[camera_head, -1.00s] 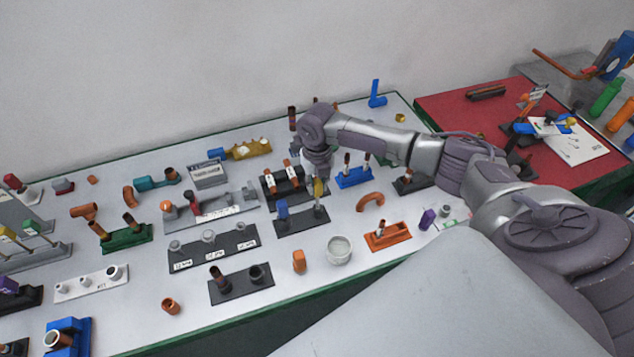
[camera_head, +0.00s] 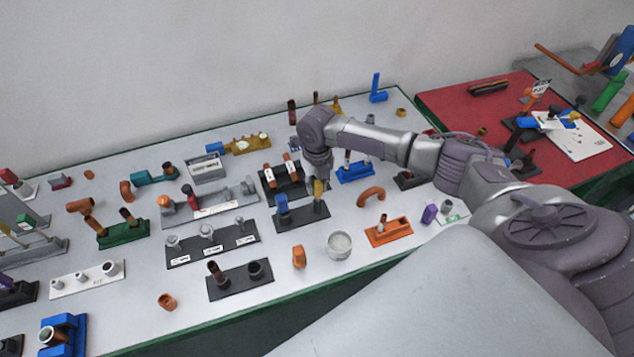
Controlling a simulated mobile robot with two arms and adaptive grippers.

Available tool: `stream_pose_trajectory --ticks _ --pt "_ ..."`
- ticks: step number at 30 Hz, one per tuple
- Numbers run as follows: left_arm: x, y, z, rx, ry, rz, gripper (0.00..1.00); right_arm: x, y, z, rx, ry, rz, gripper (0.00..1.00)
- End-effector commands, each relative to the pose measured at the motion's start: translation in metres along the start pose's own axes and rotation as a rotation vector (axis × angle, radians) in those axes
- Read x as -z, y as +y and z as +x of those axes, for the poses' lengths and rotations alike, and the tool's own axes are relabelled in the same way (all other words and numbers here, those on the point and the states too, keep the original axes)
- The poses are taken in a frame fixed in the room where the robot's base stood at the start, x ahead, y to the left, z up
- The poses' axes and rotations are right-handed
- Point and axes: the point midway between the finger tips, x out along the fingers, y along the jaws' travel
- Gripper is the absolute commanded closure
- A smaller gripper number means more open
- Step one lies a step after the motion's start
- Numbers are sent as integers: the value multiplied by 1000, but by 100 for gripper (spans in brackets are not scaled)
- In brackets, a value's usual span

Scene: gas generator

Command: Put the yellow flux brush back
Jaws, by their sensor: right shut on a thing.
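The yellow flux brush (camera_head: 318,187) is upright in my right gripper (camera_head: 318,176), which is shut on it. The brush is directly over the right end of a dark holder (camera_head: 300,213), and its lower end meets the holder there. I cannot tell how deep it sits. A blue-handled brush (camera_head: 281,203) stands upright in the left end of the same holder. My right arm reaches in from the right, above the table. My left gripper is not in view.
An orange tray (camera_head: 388,233), a clear jar (camera_head: 339,245) and an orange block (camera_head: 298,257) stand in front of the holder. A blue stand (camera_head: 355,174) is close on the right, and a dark rack (camera_head: 271,187) is just behind. The white table (camera_head: 400,278) is crowded.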

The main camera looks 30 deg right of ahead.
Motion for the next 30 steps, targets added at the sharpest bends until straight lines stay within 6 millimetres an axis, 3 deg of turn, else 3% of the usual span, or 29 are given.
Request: stream_pose_trajectory --ticks 2,3,7,16,20,30 --pt "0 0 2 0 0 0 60 0 0 3 0 0 0 100" --pt "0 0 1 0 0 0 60 0 0 2 0 0 0 69" --pt "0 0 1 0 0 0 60 0 0 2 0 0 0 48" --pt "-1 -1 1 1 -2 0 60 0 0 1 0 0 0 47" --pt "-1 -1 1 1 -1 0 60 -1 0 -8 0 -1 1 47" --pt "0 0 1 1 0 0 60 -1 0 -76 -1 -4 -1 47"
